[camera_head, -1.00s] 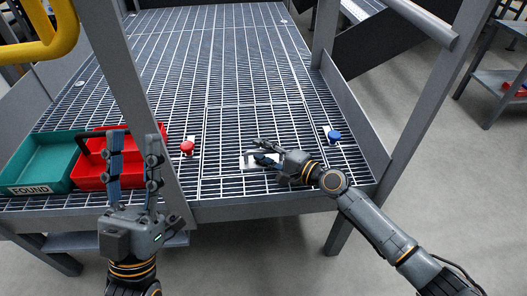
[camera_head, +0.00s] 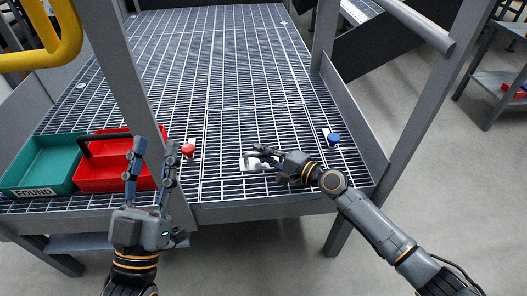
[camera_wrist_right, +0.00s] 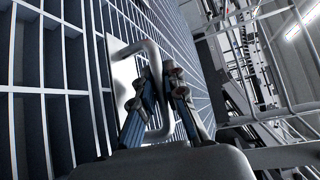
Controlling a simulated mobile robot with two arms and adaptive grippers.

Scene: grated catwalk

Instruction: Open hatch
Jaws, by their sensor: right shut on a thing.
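The hatch (camera_head: 240,130) is a panel of grating set in the catwalk floor, marked off by seams, and looks flat with it. A pale handle plate (camera_head: 247,164) lies at its near side. In the right wrist view a bent metal handle (camera_wrist_right: 163,128) stands out from that plate (camera_wrist_right: 121,75). My right gripper (camera_head: 262,158) reaches in from the right, its fingers shut on the handle; its fingers (camera_wrist_right: 163,80) partly hide the handle.
A red knob (camera_head: 187,150) and a blue knob (camera_head: 333,138) sit on the grating either side of the hatch. A teal tray (camera_head: 40,165) marked FOUND and a red tray (camera_head: 105,178) stand at left. A grey post (camera_head: 120,75) rises near my left gripper. The far grating is clear.

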